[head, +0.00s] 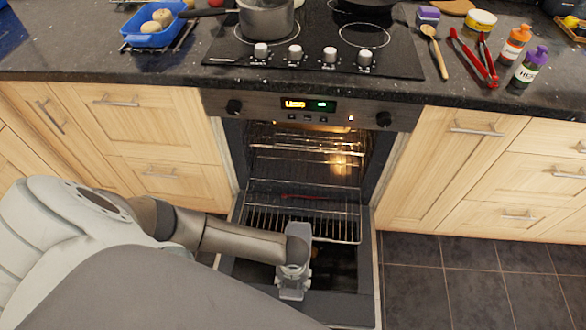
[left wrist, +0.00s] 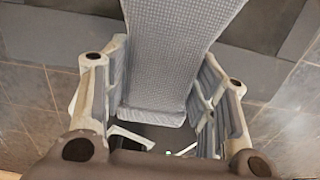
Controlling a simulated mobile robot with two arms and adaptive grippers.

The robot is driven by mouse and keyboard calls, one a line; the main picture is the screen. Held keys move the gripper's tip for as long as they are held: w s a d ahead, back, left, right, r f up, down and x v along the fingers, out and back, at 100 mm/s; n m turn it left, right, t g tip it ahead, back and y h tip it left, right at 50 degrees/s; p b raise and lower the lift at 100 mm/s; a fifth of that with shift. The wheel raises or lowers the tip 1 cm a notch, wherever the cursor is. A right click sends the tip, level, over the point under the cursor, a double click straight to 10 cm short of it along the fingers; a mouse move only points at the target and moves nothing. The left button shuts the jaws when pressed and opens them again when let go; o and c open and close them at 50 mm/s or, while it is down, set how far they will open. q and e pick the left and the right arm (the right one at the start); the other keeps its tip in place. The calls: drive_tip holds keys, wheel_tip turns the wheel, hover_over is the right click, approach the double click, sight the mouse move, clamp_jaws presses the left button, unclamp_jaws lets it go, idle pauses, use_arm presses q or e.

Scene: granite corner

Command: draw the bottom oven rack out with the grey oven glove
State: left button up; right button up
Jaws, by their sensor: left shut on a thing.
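The grey oven glove (head: 299,232) is in my left gripper (head: 292,272), above the lowered oven door (head: 349,308). In the left wrist view the quilted grey glove (left wrist: 165,60) lies between the two fingers of my left gripper (left wrist: 157,100), which is shut on it. The bottom oven rack (head: 264,221) sticks out of the open oven (head: 305,165) over the door. The glove overlaps the rack's front part in the head view; whether it touches or grips the rack is hidden. My right gripper is not in view.
An upper rack (head: 305,151) sits inside the lit oven. A thin red strip (head: 303,197) shows near the bottom rack's back. Wooden cabinets (head: 455,170) flank the oven. A pot (head: 266,18) stands on the hob above. Tiled floor (head: 470,285) is clear at right.

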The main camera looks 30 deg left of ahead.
use_arm(q)
drive_tip(key=shift+r, duration=0.35)
drive_tip(key=shift+w, duration=0.1)
drive_tip(key=s+d+r+p, duration=0.3)
drive_tip(key=s+d+p, duration=0.2)
drive_tip(key=s, duration=0.5)
drive_tip(key=shift+s+p, duration=0.4)
drive_tip(key=shift+p, duration=0.1)
drive_tip(key=shift+d, duration=0.1)
